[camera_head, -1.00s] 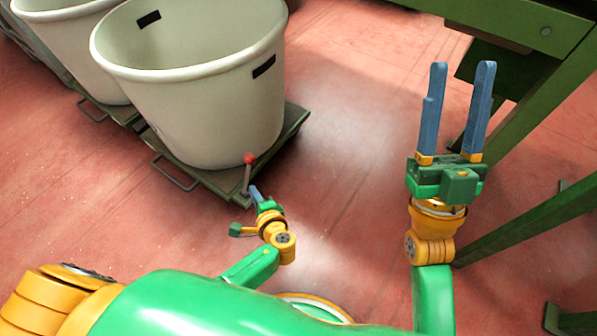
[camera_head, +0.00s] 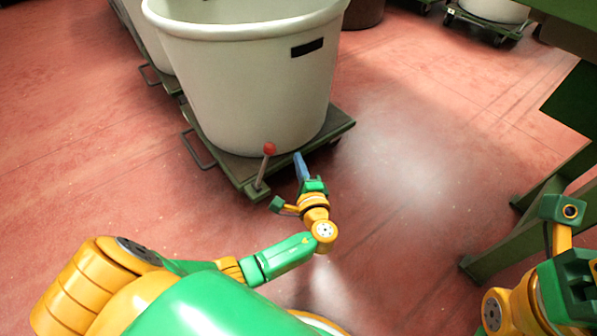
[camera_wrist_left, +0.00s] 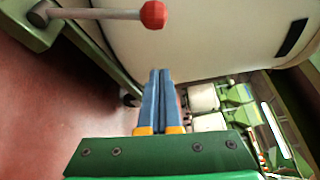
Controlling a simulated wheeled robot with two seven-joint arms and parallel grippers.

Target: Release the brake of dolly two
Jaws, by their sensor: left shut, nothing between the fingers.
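A green dolly (camera_head: 236,170) carries a large cream tub (camera_head: 255,95); I see no number on it. Its brake lever (camera_head: 262,173) stands up from the near corner, leaning slightly right, with a red ball knob (camera_head: 269,149). My left gripper (camera_head: 299,158) is shut and empty just right of the lever, apart from it. In the left wrist view the lever (camera_wrist_left: 95,13) and knob (camera_wrist_left: 153,14) lie beyond the closed blue fingertips (camera_wrist_left: 160,72). My right gripper's green body (camera_head: 572,282) is at the lower right; its fingers are out of frame.
Another cream tub (camera_head: 152,50) on a dolly stands behind at the left. A wire handle (camera_head: 196,150) sticks out from the near dolly's left side. A green table frame (camera_head: 520,232) stands at the right. Open red floor (camera_head: 400,190) lies between.

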